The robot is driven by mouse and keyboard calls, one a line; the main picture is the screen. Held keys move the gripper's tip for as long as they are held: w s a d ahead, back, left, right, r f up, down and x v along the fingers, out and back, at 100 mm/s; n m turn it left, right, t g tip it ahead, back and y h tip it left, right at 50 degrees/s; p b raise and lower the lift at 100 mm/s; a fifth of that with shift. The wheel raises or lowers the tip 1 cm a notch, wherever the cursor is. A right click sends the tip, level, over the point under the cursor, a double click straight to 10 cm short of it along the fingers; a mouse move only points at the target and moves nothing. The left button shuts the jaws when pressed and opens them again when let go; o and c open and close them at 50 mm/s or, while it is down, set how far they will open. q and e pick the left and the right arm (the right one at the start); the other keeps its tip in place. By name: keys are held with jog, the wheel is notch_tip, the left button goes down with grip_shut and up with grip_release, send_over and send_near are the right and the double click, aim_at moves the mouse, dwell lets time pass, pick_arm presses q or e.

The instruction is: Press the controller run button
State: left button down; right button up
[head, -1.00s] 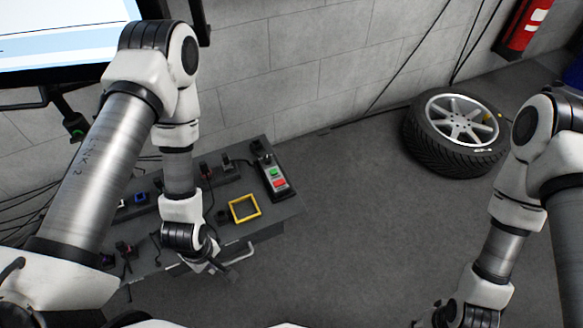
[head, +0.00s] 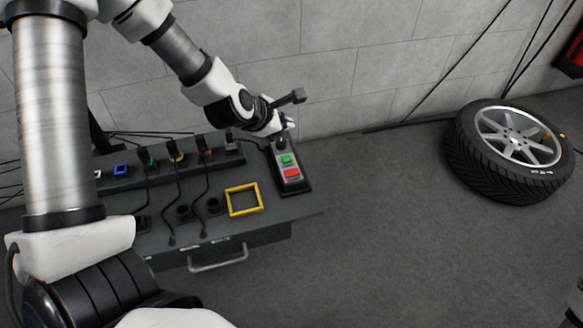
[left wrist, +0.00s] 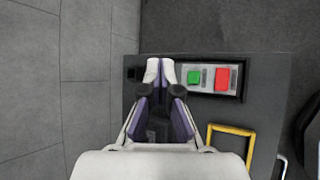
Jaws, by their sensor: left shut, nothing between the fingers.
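The controller (head: 303,186) is a dark box with a light grey panel at the right end of the bench. A green button (head: 287,159) and a red button (head: 292,173) are on it. In the left wrist view the green button (left wrist: 194,78) is just right of my fingertips and the red button (left wrist: 222,78) farther right. My left gripper (head: 288,122) is shut and empty at the controller's far end, beside the wall. It also shows in the left wrist view (left wrist: 160,72). I cannot tell its height above the controller.
A yellow square frame (head: 243,200) lies on the bench (head: 270,222) left of the controller. A row of coloured connectors with cables runs along the back left. A tyre on a wheel (head: 512,145) lies on the floor at right. Open floor is in between.

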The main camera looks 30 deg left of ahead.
aim_at(285, 160)
pick_arm(q)
jog(key=shift+f, duration=0.1)
notch_tip(285, 160, down, 8)
jog(key=b, duration=0.6)
jog(key=shift+b, duration=0.35)
jog(key=shift+f+b, duration=0.3)
jog(key=shift+b, duration=0.1)
jog(key=shift+f, duration=0.1)
dwell(0.6)
jog(key=shift+f+b, duration=0.35)
jog(key=shift+b, duration=0.1)
jog(key=shift+f+b, duration=0.45)
jog(key=shift+b, duration=0.05)
dwell(0.4)
jog(key=shift+r+p, duration=0.7)
jog(key=shift+r, duration=0.2)
